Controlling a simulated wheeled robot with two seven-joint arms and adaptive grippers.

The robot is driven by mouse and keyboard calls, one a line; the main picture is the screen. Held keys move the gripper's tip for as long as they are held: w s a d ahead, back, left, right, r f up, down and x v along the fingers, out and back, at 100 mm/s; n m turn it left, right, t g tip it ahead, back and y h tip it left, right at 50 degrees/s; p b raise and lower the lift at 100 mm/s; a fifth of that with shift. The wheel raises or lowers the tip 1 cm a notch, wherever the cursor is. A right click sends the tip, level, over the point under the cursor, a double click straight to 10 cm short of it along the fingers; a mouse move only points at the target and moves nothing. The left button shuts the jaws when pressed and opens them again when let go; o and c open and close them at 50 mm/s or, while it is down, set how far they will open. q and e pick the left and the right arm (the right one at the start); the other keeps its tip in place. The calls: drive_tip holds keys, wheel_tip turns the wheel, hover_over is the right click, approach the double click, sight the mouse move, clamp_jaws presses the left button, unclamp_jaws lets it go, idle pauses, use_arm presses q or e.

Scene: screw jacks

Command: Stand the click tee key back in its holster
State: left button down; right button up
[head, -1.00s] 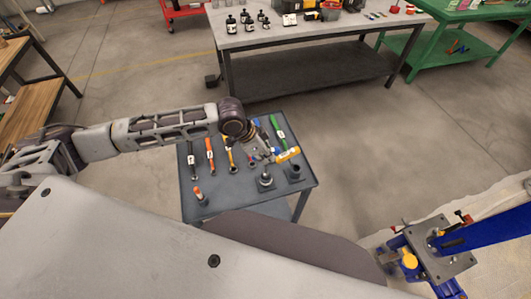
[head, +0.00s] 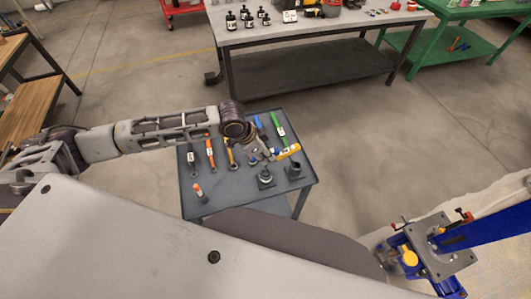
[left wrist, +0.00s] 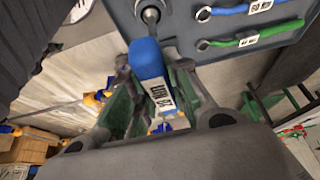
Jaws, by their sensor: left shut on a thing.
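My left gripper (head: 264,150) is over the right half of the grey cart. In the left wrist view its fingers (left wrist: 157,112) are shut on the click tee key, whose blue handle (left wrist: 148,62) carries a white label. A metal shaft shows past the handle, toward a round dark piece (left wrist: 150,14) over the cart. I cannot tell whether the shaft is inside or above it. In the head view the key is largely hidden by the gripper. A round holder with a metal top (head: 266,177) and a dark cup-like holder (head: 294,170) stand on the cart. My right gripper is out of view.
The cart top (head: 232,194) holds several wrenches, among them a green one (head: 277,124) and an orange one (head: 210,150). A yellow-orange piece (head: 289,151) is beside the gripper. An orange-tipped item (head: 199,191) stands front left. A blue jack (head: 425,250) is at right.

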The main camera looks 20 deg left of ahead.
use_arm(q)
drive_tip(key=shift+f, duration=1.05)
drive_tip(key=c, duration=1.3)
unclamp_jaws()
drive_tip(key=shift+o, duration=0.2)
drive_tip(key=v, duration=1.2)
drive_tip(key=shift+a+f, duration=0.1)
